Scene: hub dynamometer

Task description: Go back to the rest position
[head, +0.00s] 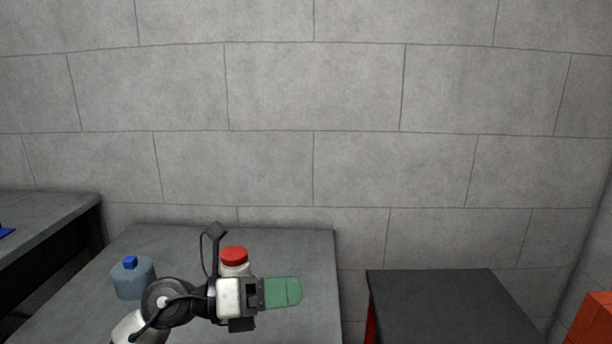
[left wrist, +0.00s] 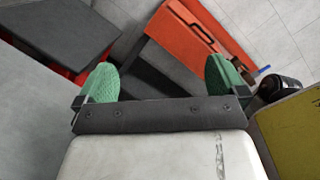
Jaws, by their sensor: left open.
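My left gripper (head: 283,292) with green finger pads is held above the grey table (head: 300,250) in the head view, pointing right. In the left wrist view its two green fingers (left wrist: 162,78) stand wide apart with nothing between them. A white bottle with a red cap (head: 234,256) shows just behind the gripper in the head view, its lower part hidden by it. I cannot tell whether they touch. My right gripper is not in view.
A blue-grey jug with a blue cap (head: 133,279) stands on the table, left of my arm. A dark-topped table (head: 450,300) stands to the right, past a gap. An orange object (head: 592,320) is at the far right. Another bench (head: 45,215) is at the left. A block wall closes the back.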

